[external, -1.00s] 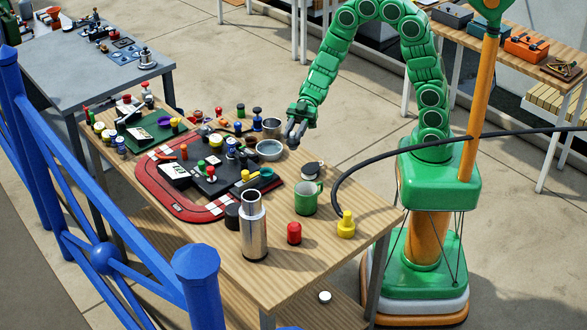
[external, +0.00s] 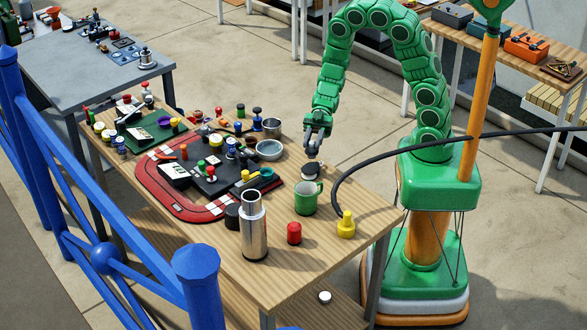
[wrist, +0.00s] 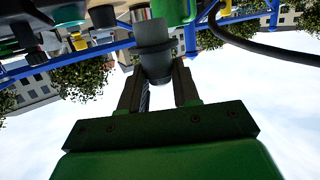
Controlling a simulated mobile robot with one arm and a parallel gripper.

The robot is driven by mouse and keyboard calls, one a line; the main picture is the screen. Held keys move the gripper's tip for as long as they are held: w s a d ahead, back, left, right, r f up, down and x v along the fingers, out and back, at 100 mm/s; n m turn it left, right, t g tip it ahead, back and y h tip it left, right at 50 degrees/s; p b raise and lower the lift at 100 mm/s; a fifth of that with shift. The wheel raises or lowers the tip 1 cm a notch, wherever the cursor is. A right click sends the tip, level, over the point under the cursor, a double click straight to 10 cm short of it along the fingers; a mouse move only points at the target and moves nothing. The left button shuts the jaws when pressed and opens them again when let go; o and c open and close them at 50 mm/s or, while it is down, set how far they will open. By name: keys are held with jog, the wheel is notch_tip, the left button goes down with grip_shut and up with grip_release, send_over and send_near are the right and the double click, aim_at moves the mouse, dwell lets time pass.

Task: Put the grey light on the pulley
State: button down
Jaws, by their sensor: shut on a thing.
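My gripper (external: 312,150) points down at the table's right side and is shut on a small grey thing (external: 311,171), which I take to be the grey light. It is just behind the green mug (external: 306,198) and looks to be at table height; I cannot tell whether it is lifted. In the wrist view, my gripper's fingers (wrist: 158,88) close on either side of the rounded grey body of the light (wrist: 155,62). I cannot clearly make out the pulley among the small items on the table.
A steel flask (external: 254,228), a red piece (external: 294,233) and a yellow piece (external: 346,226) stand near the front. A black cable (external: 336,186) arches at right.

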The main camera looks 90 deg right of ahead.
aim_at(312, 152)
jog(key=shift+f, duration=2.1)
jog(key=shift+f, duration=0.2)
jog(key=c, duration=0.8)
grip_release()
jog(key=shift+r, duration=0.1)
jog(key=shift+r, duration=0.1)
jog(key=v, duration=1.2)
